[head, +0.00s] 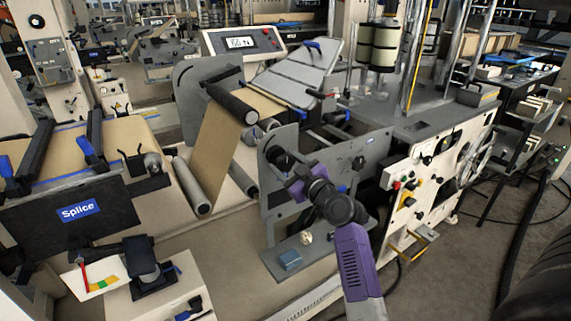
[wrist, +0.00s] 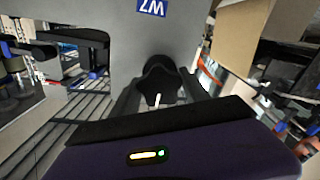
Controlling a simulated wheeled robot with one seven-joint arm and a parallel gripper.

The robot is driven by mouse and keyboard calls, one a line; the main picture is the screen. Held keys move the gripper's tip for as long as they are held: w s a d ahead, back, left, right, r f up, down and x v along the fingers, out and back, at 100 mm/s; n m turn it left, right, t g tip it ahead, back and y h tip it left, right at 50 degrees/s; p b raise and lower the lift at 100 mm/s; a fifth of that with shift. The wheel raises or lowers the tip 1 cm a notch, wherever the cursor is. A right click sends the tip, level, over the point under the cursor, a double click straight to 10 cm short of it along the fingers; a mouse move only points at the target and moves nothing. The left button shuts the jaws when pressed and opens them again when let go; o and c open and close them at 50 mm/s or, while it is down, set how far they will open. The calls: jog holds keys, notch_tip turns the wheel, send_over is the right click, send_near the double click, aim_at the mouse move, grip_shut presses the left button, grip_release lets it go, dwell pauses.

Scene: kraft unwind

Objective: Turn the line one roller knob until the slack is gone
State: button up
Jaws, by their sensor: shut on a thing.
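The roller knob (wrist: 160,82) is black and lobed, with a white pointer mark, and sits on a grey side plate (wrist: 210,30). In the wrist view my gripper (wrist: 161,90) has one dark finger on each side of the knob and is shut on it. In the head view my gripper (head: 290,172) reaches the plate's near face and largely hides the knob.
A blue W7 label (wrist: 151,7) shows upside down on the plate. A control cabinet (head: 430,180) stands to the right. A Splice table (head: 80,211) stands at the left.

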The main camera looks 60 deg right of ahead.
jog(key=m+p, duration=0.1)
jog(key=m, duration=0.3)
jog(key=shift+m+p, duration=1.2)
jog(key=shift+m, duration=1.6)
jog(key=o, duration=1.4)
jog(key=shift+c, duration=0.2)
jog(key=v, duration=0.6)
jog(key=shift+s+a+b, duration=0.15)
jog(key=shift+s+b, duration=0.15)
jog(key=shift+b, duration=0.05)
jog(key=shift+s+a, duration=0.1)
jog(key=shift+s, duration=0.05)
